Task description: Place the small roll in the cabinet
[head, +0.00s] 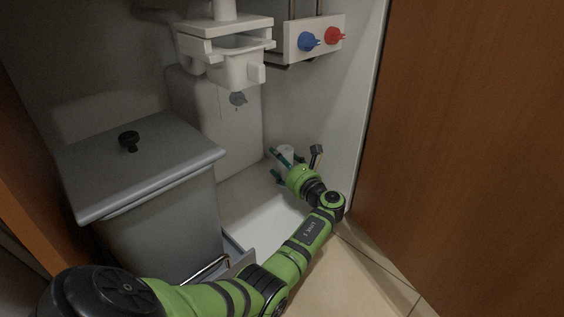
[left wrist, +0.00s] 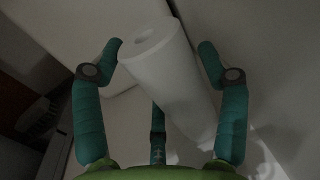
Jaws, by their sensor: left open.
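The small white roll (left wrist: 165,75) stands between the fingers of my left gripper (left wrist: 160,55) in the left wrist view, with the hole in its end showing. My left gripper is open, with green fingers apart on both sides of the roll. In the head view the left gripper (head: 293,157) is inside the open cabinet (head: 262,207), and the roll (head: 286,150) is partly hidden behind its fingers. The roll appears to rest on the cabinet floor near the back right wall. My right gripper is in neither view.
A grey lidded bin (head: 150,165) stands at the cabinet's left. White plumbing (head: 232,60) and a panel with blue and red valves (head: 315,40) are above. The open brown door (head: 470,140) is on the right. A metal handle (head: 210,268) lies low beside my arm.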

